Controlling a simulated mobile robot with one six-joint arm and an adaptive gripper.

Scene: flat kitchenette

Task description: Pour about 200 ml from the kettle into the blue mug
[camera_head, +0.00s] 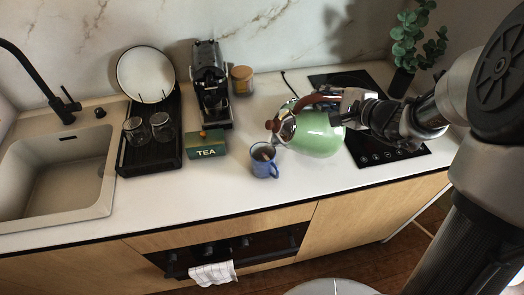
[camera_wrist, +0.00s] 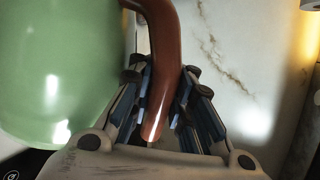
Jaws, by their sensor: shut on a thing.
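The green kettle (camera_head: 314,134) has a brown handle and is tilted toward the left in the head view, its spout side by the blue mug (camera_head: 266,163). The mug stands upright on the white counter with something brownish inside; whether liquid is flowing cannot be told. My gripper (camera_head: 352,101) is shut on the kettle's handle, to the right of the mug. In the wrist view my gripper's fingers (camera_wrist: 160,105) close around the brown handle (camera_wrist: 163,60), with the green kettle body (camera_wrist: 55,75) at left. The spout tip is hard to make out.
A green tea box (camera_head: 206,144) stands left of the mug. Behind are a coffee machine (camera_head: 211,85) and a lidded jar (camera_head: 242,80). A black rack (camera_head: 150,158) with glasses and the sink (camera_head: 60,175) lie further left. The black hob (camera_head: 385,150) is at right.

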